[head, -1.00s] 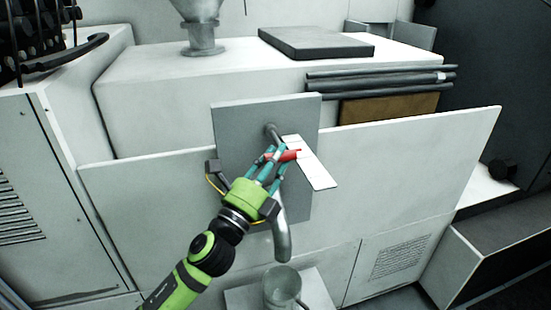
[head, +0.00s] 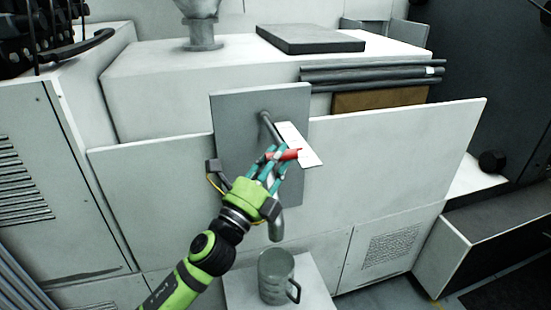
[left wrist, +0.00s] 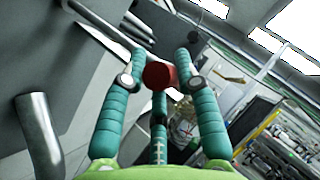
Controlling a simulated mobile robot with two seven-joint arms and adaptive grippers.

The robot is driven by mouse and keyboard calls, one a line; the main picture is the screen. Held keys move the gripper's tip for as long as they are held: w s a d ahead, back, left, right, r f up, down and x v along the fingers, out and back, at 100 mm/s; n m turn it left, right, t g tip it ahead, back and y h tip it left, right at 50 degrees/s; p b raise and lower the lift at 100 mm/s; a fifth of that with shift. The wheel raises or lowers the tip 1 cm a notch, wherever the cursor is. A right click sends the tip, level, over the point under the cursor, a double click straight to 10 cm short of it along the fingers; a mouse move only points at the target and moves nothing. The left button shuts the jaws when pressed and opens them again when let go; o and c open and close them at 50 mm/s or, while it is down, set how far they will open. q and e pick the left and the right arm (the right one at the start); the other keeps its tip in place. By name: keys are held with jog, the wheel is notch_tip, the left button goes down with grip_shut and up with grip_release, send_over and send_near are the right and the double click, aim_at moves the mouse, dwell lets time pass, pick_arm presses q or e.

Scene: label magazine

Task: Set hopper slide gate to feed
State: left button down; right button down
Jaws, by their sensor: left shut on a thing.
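A grey upright panel (head: 235,118) carries a dark rod (head: 267,124) that runs down to a red grip (head: 290,155). A white plate (head: 299,139) lies behind the rod, slanting down to the right. My left gripper (head: 279,156), with teal fingers, is shut on the red grip in front of the panel. The left wrist view shows the red end (left wrist: 159,75) between the fingertips. A metal spout (head: 276,229) hangs below, partly hidden by my gripper. The gate's inner part cannot be seen. My right gripper is not in view.
A grey mug (head: 275,268) stands on a pale stand (head: 316,291) below the spout. Wide white panels flank the grey one. Dark rods (head: 370,76) and a dark slab (head: 310,39) lie behind on the white housing. Open space lies in front at right.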

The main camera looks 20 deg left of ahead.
pick_arm(q)
jog(key=c, duration=0.9)
grip_release()
jog(key=shift+s+d+f, duration=0.1)
jog(key=shift+s+d, duration=0.05)
jog(key=shift+d, duration=0.1)
jog(key=shift+a, duration=0.2)
jog(key=v, duration=1.1)
jog(key=shift+s, duration=0.45)
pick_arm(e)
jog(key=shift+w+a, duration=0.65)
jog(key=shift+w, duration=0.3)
pick_arm(q)
jog(key=shift+f, duration=0.1)
